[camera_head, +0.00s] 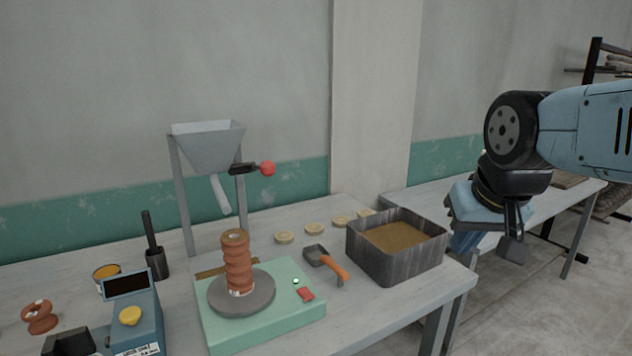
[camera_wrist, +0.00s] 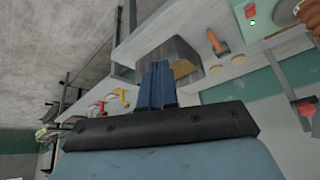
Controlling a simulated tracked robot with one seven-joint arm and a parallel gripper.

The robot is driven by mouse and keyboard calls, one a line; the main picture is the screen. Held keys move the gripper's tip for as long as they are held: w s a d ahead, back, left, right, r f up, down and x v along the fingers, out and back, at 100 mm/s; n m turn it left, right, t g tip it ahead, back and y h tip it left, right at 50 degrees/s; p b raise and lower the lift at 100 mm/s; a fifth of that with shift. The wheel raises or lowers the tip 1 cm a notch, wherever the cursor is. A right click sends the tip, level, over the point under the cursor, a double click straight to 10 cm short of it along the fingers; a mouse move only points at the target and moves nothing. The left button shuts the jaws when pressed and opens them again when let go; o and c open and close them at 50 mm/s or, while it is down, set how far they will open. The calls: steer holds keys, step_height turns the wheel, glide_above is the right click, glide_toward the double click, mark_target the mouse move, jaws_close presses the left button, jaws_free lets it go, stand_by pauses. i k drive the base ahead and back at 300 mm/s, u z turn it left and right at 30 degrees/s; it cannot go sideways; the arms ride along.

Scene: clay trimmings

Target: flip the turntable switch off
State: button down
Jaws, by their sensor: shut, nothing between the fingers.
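The turntable (camera_head: 219,326) is a pale green base with a grey round plate (camera_head: 262,300), on the table in the head view. A reddish-brown ribbed clay piece (camera_head: 238,265) stands upright on the plate. A red switch (camera_head: 306,294) sits at the base's right corner, beside a small lit green light (camera_head: 296,281). The switch also shows at the top of the wrist view (camera_wrist: 255,9). My gripper (camera_head: 465,241) is at the right, beyond the table's right edge and well apart from the switch. Its blue fingers (camera_wrist: 158,86) are together and empty in the wrist view.
A grey metal bin of brown grains (camera_head: 385,264) stands between my gripper and the turntable. An orange-handled scoop (camera_head: 333,266) lies between bin and turntable. A hopper on legs (camera_head: 208,150) stands behind. A blue scale-like device (camera_head: 146,315) is at left.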

mark_target(304, 291)
steer(key=z, duration=0.35)
steer(key=k, duration=1.35)
steer(key=u, duration=0.75)
steer(key=i, duration=1)
steer(key=z, duration=0.05)
